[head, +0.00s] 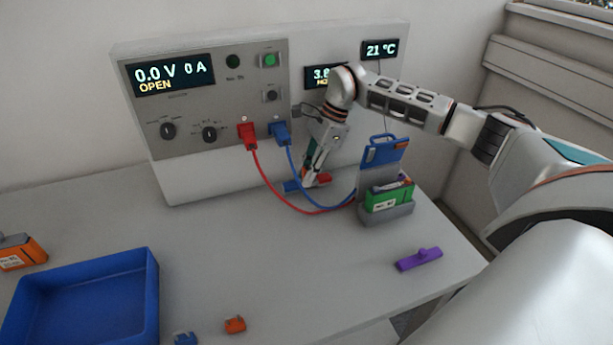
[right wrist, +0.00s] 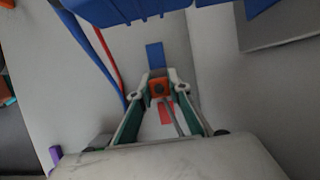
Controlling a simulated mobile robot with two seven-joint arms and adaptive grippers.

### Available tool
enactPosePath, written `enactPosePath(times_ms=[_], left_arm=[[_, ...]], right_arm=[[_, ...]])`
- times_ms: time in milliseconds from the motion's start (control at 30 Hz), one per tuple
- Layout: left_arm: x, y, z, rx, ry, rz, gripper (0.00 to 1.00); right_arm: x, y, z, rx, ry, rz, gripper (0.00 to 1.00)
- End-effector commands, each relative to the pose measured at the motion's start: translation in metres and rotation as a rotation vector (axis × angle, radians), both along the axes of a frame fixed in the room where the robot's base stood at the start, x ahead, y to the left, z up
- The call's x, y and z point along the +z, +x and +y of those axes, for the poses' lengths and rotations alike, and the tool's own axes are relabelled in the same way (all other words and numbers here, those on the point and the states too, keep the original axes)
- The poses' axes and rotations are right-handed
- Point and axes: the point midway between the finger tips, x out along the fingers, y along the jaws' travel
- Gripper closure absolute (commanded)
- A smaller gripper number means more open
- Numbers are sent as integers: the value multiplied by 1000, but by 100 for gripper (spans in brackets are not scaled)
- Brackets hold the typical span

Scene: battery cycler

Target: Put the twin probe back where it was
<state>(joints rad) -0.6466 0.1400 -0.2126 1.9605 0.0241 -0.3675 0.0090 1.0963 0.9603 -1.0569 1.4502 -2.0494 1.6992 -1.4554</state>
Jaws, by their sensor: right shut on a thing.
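My right gripper (head: 312,172) reaches down in front of the cycler's lower face, close to the bench. The head view also shows blue (head: 292,186) and red (head: 323,178) beside the fingertips. Whether these strips belong to the probe or lie on the bench, I cannot tell. My left gripper is out of view.
The cycler panel (head: 215,135) has a red plug (head: 248,136) and a blue plug (head: 280,132), their cables looping near the gripper. A holder with a green battery (head: 390,196) stands to the right. A purple piece (head: 418,260) and a blue tray (head: 80,256) are on the bench.

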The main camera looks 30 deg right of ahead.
Motion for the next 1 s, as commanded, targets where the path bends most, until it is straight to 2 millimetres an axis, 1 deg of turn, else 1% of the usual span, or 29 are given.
enactPosePath(times_ms=[33, 133, 500, 533, 567, 600, 900, 1000], left_arm=[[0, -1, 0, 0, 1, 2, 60], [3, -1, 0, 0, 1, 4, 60], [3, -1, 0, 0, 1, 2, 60], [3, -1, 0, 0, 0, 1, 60], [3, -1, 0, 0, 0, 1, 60], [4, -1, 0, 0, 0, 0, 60], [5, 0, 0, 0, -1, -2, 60], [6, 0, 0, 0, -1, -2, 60]], right_arm=[[-8, -1, 0, 0, 1, 2, 100], [-14, 4, -1, -2, 2, 0, 100], [-19, 4, -1, -1, 1, -2, 100], [-19, 4, -1, 0, 1, -1, 77], [-19, 4, -1, 0, 1, -1, 69], [-19, 4, -1, 0, 0, -1, 65], [-19, 4, -1, 0, 0, -1, 65], [-14, 4, -1, -1, 0, -2, 65]])
